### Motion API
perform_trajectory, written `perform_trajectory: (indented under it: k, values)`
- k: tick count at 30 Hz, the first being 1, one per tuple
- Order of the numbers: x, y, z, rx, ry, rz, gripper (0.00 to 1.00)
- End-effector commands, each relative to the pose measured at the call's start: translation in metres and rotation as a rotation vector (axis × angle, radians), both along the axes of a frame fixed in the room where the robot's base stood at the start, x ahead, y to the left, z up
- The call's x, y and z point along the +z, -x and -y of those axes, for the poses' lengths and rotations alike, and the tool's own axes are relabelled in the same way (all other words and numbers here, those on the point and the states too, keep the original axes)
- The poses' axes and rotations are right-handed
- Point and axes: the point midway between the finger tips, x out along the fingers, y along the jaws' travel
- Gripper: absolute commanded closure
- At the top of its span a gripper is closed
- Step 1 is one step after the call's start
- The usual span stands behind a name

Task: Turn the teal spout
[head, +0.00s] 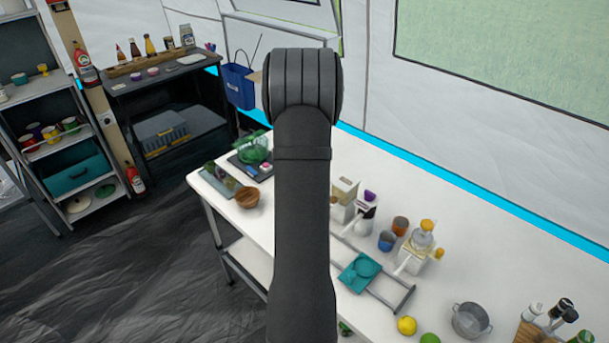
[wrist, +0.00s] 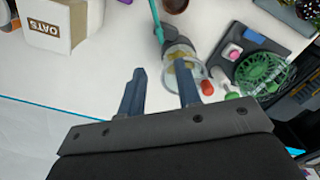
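A narrow teal bar, which looks like the teal spout (wrist: 157,22), shows at the top middle of the wrist view. Its lower end meets a grey part beside a clear, round-topped container (wrist: 180,57) with something yellowish inside. My gripper (wrist: 160,68) is open, with its two dark fingers apart and nothing clearly held between them. The right finger overlaps the container in the picture; I cannot tell if they touch. The spout lies beyond the fingertips. In the head view my arm hides the gripper, and I cannot make out the spout there.
An oats box (wrist: 62,22) stands left in the wrist view. A red-ended item (wrist: 207,88), a green wire basket (wrist: 264,72) and a dark tray (wrist: 232,42) are at right. The white table (head: 470,235) also holds a wooden bowl (head: 247,197) and a teal dish (head: 358,274).

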Motion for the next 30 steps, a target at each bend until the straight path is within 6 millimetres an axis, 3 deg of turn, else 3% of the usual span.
perform_trajectory:
  k: [9, 15, 21, 30]
  values:
    - [-0.072, 0.001, 0.000, -0.001, 0.000, -0.004, 0.69]
    - [-0.106, 0.001, 0.000, -0.002, 0.000, -0.002, 0.69]
    - [-0.122, 0.001, 0.000, -0.002, 0.000, -0.001, 0.69]
    - [-0.124, 0.000, 0.000, -0.002, 0.000, 0.000, 0.69]
